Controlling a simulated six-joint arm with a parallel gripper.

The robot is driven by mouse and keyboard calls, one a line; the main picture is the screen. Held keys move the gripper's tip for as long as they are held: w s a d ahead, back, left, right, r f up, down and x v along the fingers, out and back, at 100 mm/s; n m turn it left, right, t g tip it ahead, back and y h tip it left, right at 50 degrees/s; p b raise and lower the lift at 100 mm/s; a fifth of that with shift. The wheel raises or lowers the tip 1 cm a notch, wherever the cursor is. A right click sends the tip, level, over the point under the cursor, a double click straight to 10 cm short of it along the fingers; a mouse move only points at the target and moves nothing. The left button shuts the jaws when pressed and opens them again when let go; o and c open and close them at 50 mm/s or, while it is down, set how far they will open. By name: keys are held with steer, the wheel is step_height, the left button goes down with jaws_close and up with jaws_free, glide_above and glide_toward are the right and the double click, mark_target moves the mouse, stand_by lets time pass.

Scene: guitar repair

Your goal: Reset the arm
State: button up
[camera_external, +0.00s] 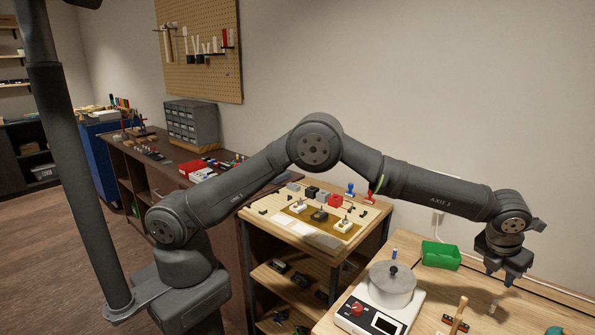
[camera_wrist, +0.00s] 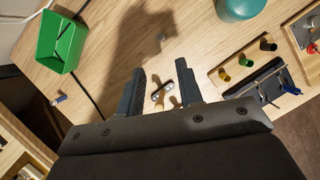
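My gripper (camera_external: 501,274) hangs at the right end of my stretched-out arm, above the right wooden bench, with its fingers pointing down. In the wrist view my gripper (camera_wrist: 160,92) shows two dark fingers spread apart with a clear gap. Nothing is held between them. The shadow of my arm falls on the bench beyond the fingers.
A green bin (camera_external: 441,254) stands left of my gripper; it also shows in the wrist view (camera_wrist: 62,42). A hot plate with a pot (camera_external: 392,285) stands nearby. A wooden block with coloured holders (camera_wrist: 246,62) and a teal round object (camera_wrist: 240,8) are on the bench.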

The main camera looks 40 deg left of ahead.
mark_target(495, 301)
steer(key=x, duration=1.2)
steer(key=shift+f, duration=0.35)
step_height(495, 301, up, 3)
steer(key=shift+f, duration=0.2)
steer(key=shift+r, duration=0.35)
